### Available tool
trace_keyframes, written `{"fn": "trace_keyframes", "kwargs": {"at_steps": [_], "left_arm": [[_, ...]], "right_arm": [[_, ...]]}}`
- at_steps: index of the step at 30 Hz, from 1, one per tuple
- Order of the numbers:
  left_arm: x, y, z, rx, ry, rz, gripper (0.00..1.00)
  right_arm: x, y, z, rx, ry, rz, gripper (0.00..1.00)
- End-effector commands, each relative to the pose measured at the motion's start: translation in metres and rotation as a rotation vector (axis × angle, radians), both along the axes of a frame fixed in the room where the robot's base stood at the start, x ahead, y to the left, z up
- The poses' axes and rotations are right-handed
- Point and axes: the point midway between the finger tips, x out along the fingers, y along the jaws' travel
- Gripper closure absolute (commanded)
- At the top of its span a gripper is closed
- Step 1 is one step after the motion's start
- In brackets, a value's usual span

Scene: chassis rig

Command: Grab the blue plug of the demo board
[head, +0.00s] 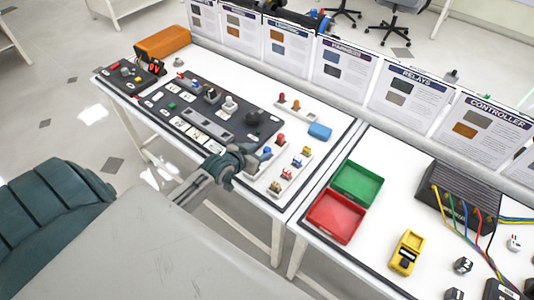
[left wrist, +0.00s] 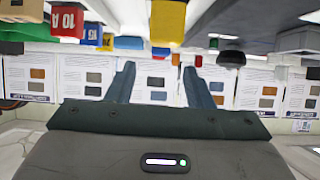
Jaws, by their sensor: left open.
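A small blue plug (head: 267,152) stands in a row with a red plug (head: 281,139) at the right end of the dark demo board (head: 170,98). My left gripper (head: 240,160) is open and empty, just left of this row; contact cannot be told. In the left wrist view, which is upside down, the open left gripper (left wrist: 160,88) has nothing between its fingers. A yellow piece (left wrist: 168,20) and several blue pieces show above it; which is the blue plug is unclear. My right gripper is not in view.
A white strip with several coloured fuses (head: 297,163) lies right of the gripper. A blue block (head: 320,131) lies behind it. Green (head: 357,184) and red (head: 336,216) trays and a yellow meter (head: 407,252) are on the right table. Upright info cards (head: 345,68) line the back.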

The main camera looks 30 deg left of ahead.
Motion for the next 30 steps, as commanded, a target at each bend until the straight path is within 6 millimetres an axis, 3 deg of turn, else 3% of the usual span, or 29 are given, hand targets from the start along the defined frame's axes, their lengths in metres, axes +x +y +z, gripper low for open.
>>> {"fn": "trace_keyframes", "kwargs": {"at_steps": [3,11,21,30], "left_arm": [[0.017,-0.001,-0.008,-0.002,-0.001,0.002,0.53],[0.031,-0.003,-0.019,-0.002,0.002,0.001,0.53],[0.063,-0.005,-0.044,0.000,0.001,0.000,0.53],[0.066,-0.005,-0.047,0.002,0.002,-0.001,0.53]], "right_arm": [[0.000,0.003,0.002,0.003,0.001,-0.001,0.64],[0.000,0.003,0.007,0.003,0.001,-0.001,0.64],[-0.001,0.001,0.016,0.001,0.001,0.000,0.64],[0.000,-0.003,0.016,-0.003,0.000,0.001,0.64]]}}
